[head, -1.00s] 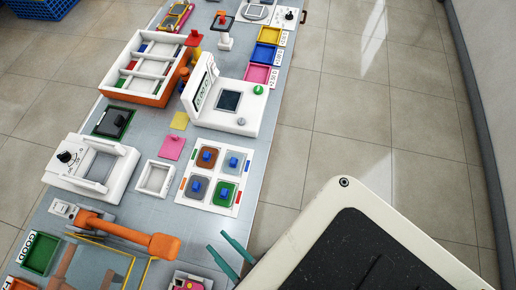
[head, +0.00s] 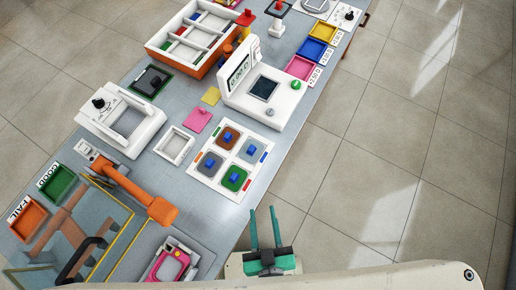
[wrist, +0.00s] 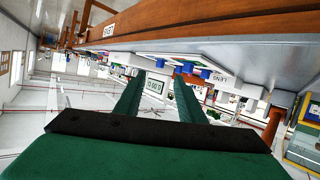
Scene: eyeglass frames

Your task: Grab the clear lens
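A white lens tray (head: 217,184) lies on the table with four coloured squares, each with a blue knob. The top left one is brown (head: 218,143), the lower left grey-blue (head: 203,169), and the lower right green (head: 226,182). The top right pale grey square (head: 244,155) looks like the clear lens. My gripper (head: 262,210), with two teal fingers, is open and empty. In the head view it is below and right of the tray, past the table edge. In the wrist view, blue knobs show beyond the fingers (wrist: 159,77); the lens colours cannot be told.
A white scale-like device (head: 237,84) stands behind the tray. A small white square frame (head: 160,155) and an orange-handled tool (head: 150,201) are to the left. A pink-framed device (head: 158,267) is at the front. Open floor lies right of the table.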

